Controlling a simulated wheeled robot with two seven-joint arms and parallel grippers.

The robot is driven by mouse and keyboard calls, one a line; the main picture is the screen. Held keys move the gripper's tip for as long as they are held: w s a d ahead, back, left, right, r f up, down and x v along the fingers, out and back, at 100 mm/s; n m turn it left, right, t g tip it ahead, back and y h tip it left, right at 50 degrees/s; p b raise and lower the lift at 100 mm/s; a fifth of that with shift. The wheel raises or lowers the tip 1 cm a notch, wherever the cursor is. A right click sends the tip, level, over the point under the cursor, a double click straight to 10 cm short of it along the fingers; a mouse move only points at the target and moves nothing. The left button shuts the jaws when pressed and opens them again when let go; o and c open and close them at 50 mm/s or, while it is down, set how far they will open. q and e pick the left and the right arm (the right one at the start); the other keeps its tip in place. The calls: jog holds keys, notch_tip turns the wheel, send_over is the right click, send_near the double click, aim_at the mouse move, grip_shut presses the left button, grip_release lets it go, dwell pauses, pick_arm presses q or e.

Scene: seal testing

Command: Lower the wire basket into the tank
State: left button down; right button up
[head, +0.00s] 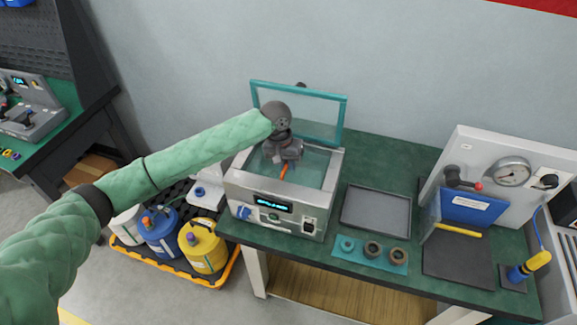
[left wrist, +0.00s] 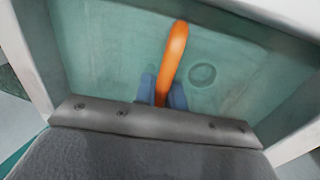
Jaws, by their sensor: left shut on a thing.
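The tank (head: 240,188) is a metal box with a lit display on its front panel, standing at the left end of the green bench. Its clear teal-framed lid (head: 345,108) stands open at the back. My left gripper (head: 283,165) points down over the tank opening. It is shut on an orange handle (left wrist: 177,45), seen between the blue fingertips (left wrist: 162,92) in the left wrist view. The wire basket's mesh cannot be made out in either view, so its depth is unclear. A faint round shape (left wrist: 202,75) shows inside the tank. My right gripper is not in view.
A grey tray (head: 375,212) and a teal mat (head: 395,266) with ring seals lie right of the tank. A gauge panel (head: 470,150) stands farther right. Yellow and blue containers (head: 204,248) stand on the floor tray at left. The tank's walls surround the gripper.

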pick_arm(q)
jog(key=shift+f, duration=0.15)
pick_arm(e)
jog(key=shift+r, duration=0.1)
pick_arm(q)
jog(key=c, duration=1.4)
grip_release()
jog(key=shift+r+p, duration=2.75)
jog(key=shift+r, duration=0.1)
notch_tip(320, 180, up, 3)
jog(key=shift+f+p, duration=0.2)
jog(key=shift+p, duration=1)
jog(key=shift+r, duration=1.35)
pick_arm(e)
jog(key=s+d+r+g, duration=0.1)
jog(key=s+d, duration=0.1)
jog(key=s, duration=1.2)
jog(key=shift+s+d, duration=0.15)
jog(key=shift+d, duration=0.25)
